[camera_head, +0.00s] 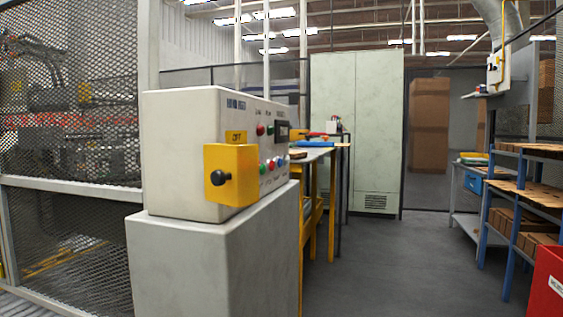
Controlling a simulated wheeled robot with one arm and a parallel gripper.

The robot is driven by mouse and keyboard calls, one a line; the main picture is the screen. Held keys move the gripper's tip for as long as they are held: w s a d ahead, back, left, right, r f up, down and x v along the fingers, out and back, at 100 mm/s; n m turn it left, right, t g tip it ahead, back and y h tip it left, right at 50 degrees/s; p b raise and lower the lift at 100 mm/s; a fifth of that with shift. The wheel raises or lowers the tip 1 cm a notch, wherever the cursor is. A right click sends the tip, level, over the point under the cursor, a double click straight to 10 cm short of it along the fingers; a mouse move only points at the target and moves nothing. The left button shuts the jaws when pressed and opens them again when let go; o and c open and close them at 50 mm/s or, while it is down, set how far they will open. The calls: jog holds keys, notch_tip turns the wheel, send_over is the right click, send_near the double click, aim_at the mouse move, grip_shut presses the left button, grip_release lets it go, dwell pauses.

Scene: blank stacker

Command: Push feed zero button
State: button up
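A light grey control box (185,150) stands on a grey pedestal (190,265) left of centre. Its button face is turned to the right and seen at a steep angle. On that face are a red button (260,130), a small dark display (282,130), and several red, green and blue buttons lower down (270,164). The labels are too small to read, so I cannot tell which button is feed zero. A yellow box with a black knob (232,175) sticks out at the near corner and partly covers the face. My gripper is not in view.
A mesh fence (70,230) with machinery behind it stands at the left. A work table with yellow legs (318,153) is behind the control box. Blue-framed shelves (515,215) and a red bin (547,285) are at the right. The grey floor (395,265) between is clear.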

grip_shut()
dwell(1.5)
